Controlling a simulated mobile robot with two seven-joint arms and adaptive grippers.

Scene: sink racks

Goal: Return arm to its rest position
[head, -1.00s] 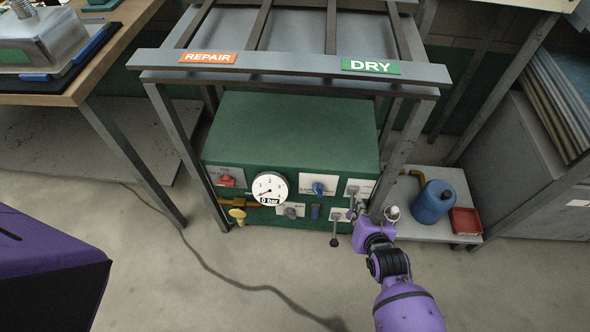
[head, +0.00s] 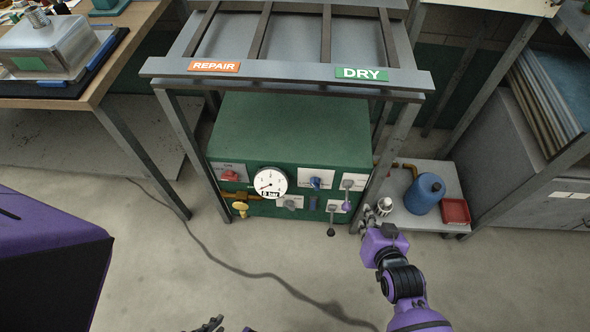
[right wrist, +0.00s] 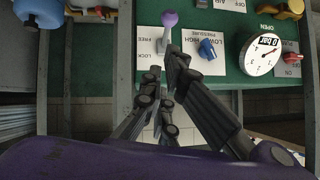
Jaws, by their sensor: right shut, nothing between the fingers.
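My right gripper (head: 368,214) is shut and empty, low at the right front corner of the green machine (head: 290,130). In the right wrist view its dark fingers (right wrist: 166,72) point at the panel with the lock lever. That lever has a purple knob (head: 346,206), hanging down in the head view. The knob also shows in the right wrist view (right wrist: 169,19), beyond the fingertips and apart from them. Dark finger parts of my left gripper (head: 228,327) just enter at the bottom edge of the head view; the rest is cut off.
A rack with REPAIR (head: 214,66) and DRY (head: 362,74) labels stands over the machine; its right leg (head: 376,175) is close to my right gripper. A blue canister (head: 426,194) and red tray (head: 455,211) sit on a low shelf at right.

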